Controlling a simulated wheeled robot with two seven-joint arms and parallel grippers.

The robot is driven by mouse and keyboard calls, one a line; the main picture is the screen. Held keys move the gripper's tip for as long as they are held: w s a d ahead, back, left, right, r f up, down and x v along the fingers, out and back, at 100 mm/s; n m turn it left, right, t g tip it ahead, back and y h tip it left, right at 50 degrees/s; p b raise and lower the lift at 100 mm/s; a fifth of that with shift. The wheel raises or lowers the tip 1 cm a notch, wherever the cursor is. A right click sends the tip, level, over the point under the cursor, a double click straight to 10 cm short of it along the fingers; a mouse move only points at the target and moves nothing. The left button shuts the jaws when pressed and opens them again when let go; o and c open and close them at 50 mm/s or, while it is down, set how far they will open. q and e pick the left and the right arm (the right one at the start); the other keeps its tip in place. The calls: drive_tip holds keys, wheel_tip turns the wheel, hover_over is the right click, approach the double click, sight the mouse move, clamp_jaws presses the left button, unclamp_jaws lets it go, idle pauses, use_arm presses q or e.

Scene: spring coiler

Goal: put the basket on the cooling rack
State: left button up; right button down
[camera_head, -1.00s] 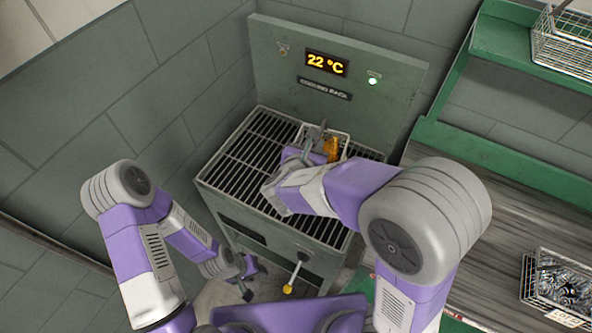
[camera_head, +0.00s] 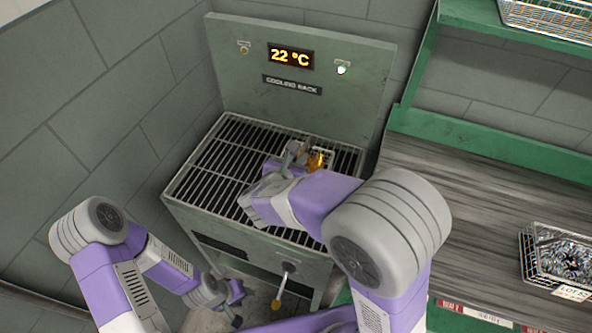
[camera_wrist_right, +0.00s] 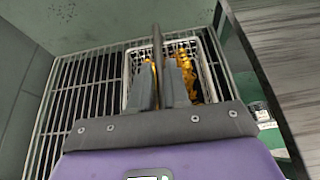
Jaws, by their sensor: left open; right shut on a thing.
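The wire basket (camera_head: 322,146), with glowing orange pieces inside, is over the right part of the cooling rack's dark slatted top (camera_head: 215,165). My right gripper (camera_head: 290,157) is shut on the basket, and my right arm partly hides it. In the right wrist view the basket (camera_wrist_right: 208,62) lies beyond the shut fingers (camera_wrist_right: 160,88), with the slats beneath and to its left. I cannot tell whether its bottom touches the slats. My left gripper (camera_head: 236,308) is open and empty, low in front of the rack's front panel.
The rack's back panel (camera_head: 232,75) reads 22 °C, with a lit green lamp (camera_head: 342,70). A worktop (camera_head: 450,200) with a basket of metal parts (camera_head: 530,270) stands right. The left slats are clear.

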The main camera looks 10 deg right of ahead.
drive_tip(key=shift+f+b, duration=0.6)
drive_tip(key=shift+f, duration=0.9)
drive_tip(key=shift+f, duration=0.15)
drive_tip(key=c, duration=1.1)
unclamp_jaws()
